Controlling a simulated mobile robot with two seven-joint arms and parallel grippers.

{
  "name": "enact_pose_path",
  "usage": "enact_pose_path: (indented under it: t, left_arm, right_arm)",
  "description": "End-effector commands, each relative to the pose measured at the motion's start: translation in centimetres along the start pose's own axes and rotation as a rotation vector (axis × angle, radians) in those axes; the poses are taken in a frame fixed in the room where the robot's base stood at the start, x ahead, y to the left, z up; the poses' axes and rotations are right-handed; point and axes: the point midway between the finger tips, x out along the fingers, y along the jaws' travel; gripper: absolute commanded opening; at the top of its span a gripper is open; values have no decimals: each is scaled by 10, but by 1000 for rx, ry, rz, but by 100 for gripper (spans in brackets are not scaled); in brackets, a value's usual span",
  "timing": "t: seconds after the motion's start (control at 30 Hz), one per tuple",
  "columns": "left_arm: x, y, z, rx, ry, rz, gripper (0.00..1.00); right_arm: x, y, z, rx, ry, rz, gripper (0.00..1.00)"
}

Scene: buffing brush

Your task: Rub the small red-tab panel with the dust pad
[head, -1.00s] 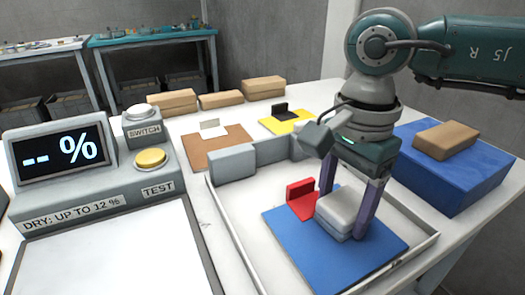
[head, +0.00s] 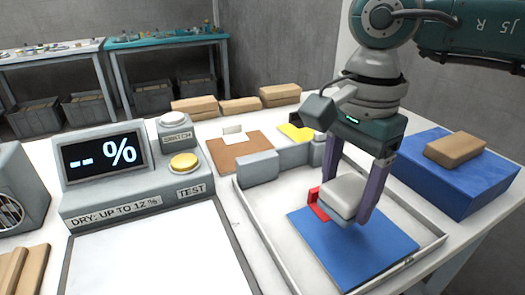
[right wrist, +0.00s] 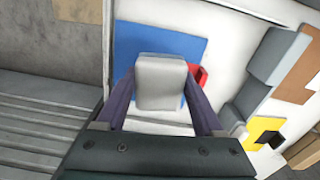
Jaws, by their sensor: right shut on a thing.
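The dust pad (head: 343,193), a pale grey block with a darker base, is held between the fingers of my right gripper (head: 348,190), over the far part of the blue panel (head: 370,248). It appears slightly raised; the exact gap is unclear. The panel lies flat in a shallow white tray, and its red tab (head: 315,205) stands at the far-left edge, partly hidden behind the pad. In the right wrist view, the pad (right wrist: 160,82) sits between both fingers, with the blue panel (right wrist: 150,40) beyond and the red tab (right wrist: 198,76) beside it. My left gripper is not in view.
The white tray (head: 262,243) has a low rim, with grey blocks (head: 258,167) behind it. Brown (head: 235,148) and yellow (head: 296,132) panels lie further back. A meter with display (head: 105,152) stands left; a blue block (head: 455,180) stands right.

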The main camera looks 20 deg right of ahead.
Motion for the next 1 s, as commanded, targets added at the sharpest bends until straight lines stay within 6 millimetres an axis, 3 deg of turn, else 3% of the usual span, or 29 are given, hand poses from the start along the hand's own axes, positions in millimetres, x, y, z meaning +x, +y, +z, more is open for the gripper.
enact_pose_path:
  t: [0.3, 1.0]
  left_arm:
    - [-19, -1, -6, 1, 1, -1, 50]
    - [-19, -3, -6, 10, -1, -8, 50]
  right_arm:
    - [-28, -1, -3, 10, 0, -1, 25]
    - [-28, -1, -3, 10, -1, 0, 25]
